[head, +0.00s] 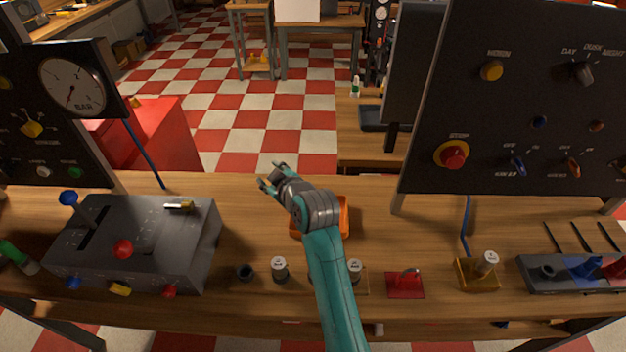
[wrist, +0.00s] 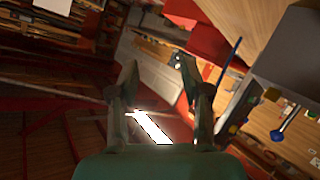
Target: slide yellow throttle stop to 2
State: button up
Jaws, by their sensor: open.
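The grey control box (head: 180,240) stands at the left of the bench. On its top, near the back right, is a small yellow and metallic piece (head: 179,206) beside faint markings too small to read. A second yellow piece (head: 120,290) is on its front edge. I cannot tell which is the throttle stop, nor its setting. My gripper (head: 270,174) is open and empty, above the bench to the right of the box and apart from it. In the wrist view, the open fingers (wrist: 158,68) show nothing between them, and the box (wrist: 290,60) is at the right.
The box also bears a blue-knobbed lever (head: 68,198) and a red knob (head: 122,249). An orange tray (head: 342,215) lies beside my arm. A dark switch panel (head: 520,100) stands at right. Bench between box and tray is clear.

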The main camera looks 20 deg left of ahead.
jog(key=s+d+r+m+t, duration=0.1)
jog(key=d+t, duration=0.4)
jog(key=d, duration=0.5)
jog(key=shift+s+d+r+m, duration=0.25)
jog(key=shift+s+r+m, duration=0.15)
jog(key=shift+r+m, duration=0.4)
jog(key=shift+r, duration=0.1)
jog(key=n+g+y, duration=0.3)
jog(key=n+g, duration=0.6)
jog(key=g, duration=0.9)
send_near(189, 203)
jog(key=x, duration=0.9)
jog(key=shift+a, duration=0.25)
grip_shut()
